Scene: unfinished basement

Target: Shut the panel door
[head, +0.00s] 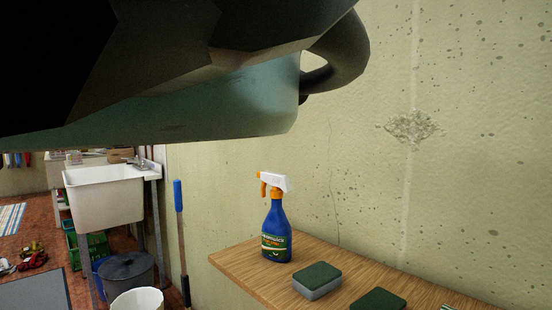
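No panel door can be made out in the head view. My gripper's fingers do not show. A large dark and teal rounded shape (215,110) with a thick dark loop at its right end fills the top left, very close to the camera. I cannot tell whether it is part of my arm, and it hides what lies behind it.
A wooden shelf (239,275) along the pale wall bears a blue spray bottle (276,238), a green-topped sponge (317,281) and another sponge (378,300). A white sink (105,198), grey bin (127,272), white bucket (137,300) and blue-handled pole (179,215) stand left.

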